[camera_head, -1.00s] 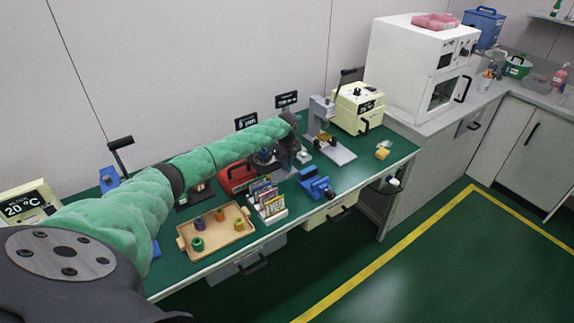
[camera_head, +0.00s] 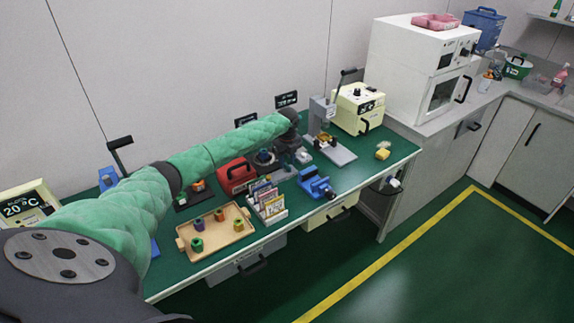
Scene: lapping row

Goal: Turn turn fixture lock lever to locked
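My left arm reaches in from the left over the green bench, and its dark wrist bends down at the far end. My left gripper (camera_head: 293,158) is small and dark there, low over the bench, and its fingers cannot be made out as open or shut. A dark round fixture (camera_head: 265,158) stands just left of the gripper, partly hidden by the arm and the red box. I cannot pick out a lock lever on it, nor tell whether the gripper touches it. My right gripper is not in view.
A red box (camera_head: 236,176), a card rack (camera_head: 268,203) and a blue vise (camera_head: 316,184) stand near the gripper. A wooden tray (camera_head: 187,241) holds coloured pieces. A grey press (camera_head: 322,117) and a cream machine (camera_head: 359,108) stand right. The bench's front right is mostly clear.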

